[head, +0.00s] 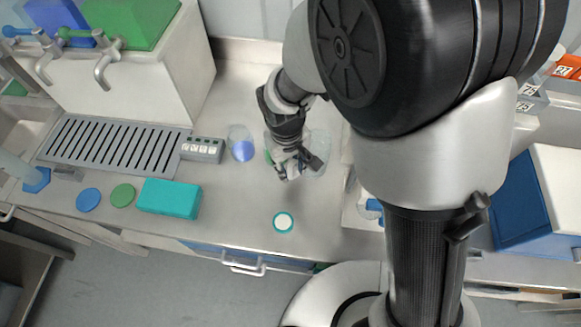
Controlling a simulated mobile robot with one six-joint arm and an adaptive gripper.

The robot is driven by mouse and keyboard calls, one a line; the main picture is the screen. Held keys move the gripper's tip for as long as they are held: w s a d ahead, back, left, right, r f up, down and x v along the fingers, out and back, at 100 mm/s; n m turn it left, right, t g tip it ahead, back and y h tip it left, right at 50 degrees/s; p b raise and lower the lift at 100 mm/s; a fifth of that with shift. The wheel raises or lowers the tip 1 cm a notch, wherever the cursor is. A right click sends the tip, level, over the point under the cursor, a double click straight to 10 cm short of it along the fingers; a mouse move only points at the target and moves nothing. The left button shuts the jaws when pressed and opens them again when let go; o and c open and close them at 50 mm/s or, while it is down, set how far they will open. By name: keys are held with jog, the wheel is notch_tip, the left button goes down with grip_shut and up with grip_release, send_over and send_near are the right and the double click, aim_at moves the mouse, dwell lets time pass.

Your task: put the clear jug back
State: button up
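A clear, see-through vessel (321,158), which looks like the clear jug, stands on the grey counter right behind and beside my gripper. My gripper (291,170) points down at the counter and covers part of this vessel. A bit of green shows at the gripper's left side. I cannot tell whether the fingers are around the vessel or only in front of it, nor how far apart they are. Another clear vessel (240,144) with a blue part stands to the left of the gripper, apart from it.
A slotted drain grille (112,146) lies below taps on a white tank unit (140,80). A teal block (169,197), a blue disc (88,199), a green disc (123,194) and a white-and-teal round lid (283,222) lie along the front. A blue box (520,205) is at right.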

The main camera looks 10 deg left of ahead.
jog(key=r+p, duration=0.1)
jog(key=r, duration=0.3)
jog(key=r+p, duration=0.1)
jog(key=r, duration=0.4)
jog(key=shift+s+a, duration=0.1)
jog(key=shift+s, duration=0.1)
jog(key=d+r+m+t, duration=0.1)
jog(key=d+r+m, duration=0.1)
jog(key=d+r, duration=0.55)
jog(key=s+d+r+m+t, duration=0.3)
jog(key=s+d+r+m, duration=0.2)
jog(key=s+d+r, duration=0.4)
jog(key=s+d, duration=0.3)
jog(key=d, duration=0.3)
jog(key=shift+m, duration=0.4)
jog(key=shift+r, duration=0.1)
